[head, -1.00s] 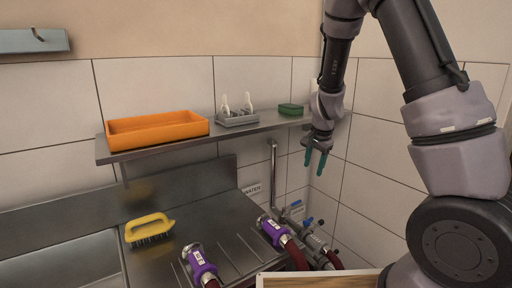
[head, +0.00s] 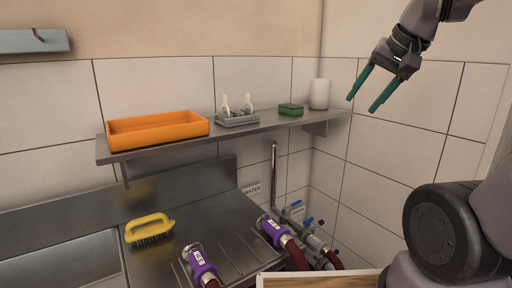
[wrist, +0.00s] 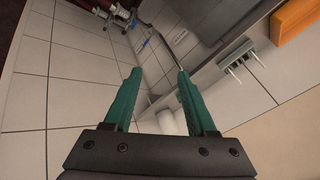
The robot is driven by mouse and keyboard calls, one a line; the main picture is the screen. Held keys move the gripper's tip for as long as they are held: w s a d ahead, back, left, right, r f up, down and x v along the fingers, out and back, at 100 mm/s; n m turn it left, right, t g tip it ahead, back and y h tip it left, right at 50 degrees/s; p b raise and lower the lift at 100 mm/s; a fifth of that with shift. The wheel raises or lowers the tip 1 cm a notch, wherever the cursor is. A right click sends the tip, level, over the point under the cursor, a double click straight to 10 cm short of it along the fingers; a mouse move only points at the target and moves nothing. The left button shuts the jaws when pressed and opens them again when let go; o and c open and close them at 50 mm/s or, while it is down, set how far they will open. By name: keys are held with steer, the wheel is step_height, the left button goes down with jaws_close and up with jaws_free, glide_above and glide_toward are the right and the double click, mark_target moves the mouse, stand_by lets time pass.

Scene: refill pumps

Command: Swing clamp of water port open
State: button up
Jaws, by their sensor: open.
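The water port pipework (head: 300,226) stands at the back right of the steel counter, below a vertical pipe, with small blue handles. A label reading WATER (head: 252,189) is on the wall to its left. The clamp is too small to make out, so its state cannot be told. In the wrist view, the pipework (wrist: 115,14) shows small at the top left. My gripper (head: 362,104) has two green fingers, spread and empty, in the air at the upper right. It is well above and right of the pipework; its fingers also show in the wrist view (wrist: 159,74).
Two purple hose couplings (head: 201,264) (head: 272,230) with dark red hoses lie on the counter. A yellow brush (head: 149,228) lies to the left. A wall shelf (head: 165,147) holds an orange tray (head: 158,131), a grey holder (head: 238,120), a green sponge (head: 291,110) and a white cylinder (head: 320,94).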

steer(key=shift+s+d+r, duration=0.15)
steer(key=shift+s+r, duration=0.05)
steer(key=shift+s, duration=0.45)
steer(key=shift+s+d+r, duration=0.1)
steer(key=shift+s+r, duration=0.1)
steer(key=shift+s, duration=0.4)
steer(key=shift+c, duration=0.4)
steer(key=shift+s+t+h, duration=0.25)
steer(key=shift+t+h, duration=0.05)
jaws_close()
steer(key=m+t+y, duration=0.1)
steer(key=m+y, duration=0.7)
steer(key=m, duration=0.9)
glide_above(312, 228)
steer(key=d, duration=0.4)
step_height(312, 228, down, 41)
steer(key=s+d+f+m+t+h, duration=0.1)
steer(key=s+d+f+m+h, duration=0.2)
steer(key=f, duration=0.8)
steer(key=s+d+f+m+t+h, duration=0.1)
steer(key=s+d+f+m, duration=0.3)
steer(key=f, duration=0.8)
steer(key=w+a, duration=0.3)
steer(key=w, duration=0.6)
steer(key=shift+w+a+f, duration=0.15)
steer(key=shift+a+f, duration=0.2)
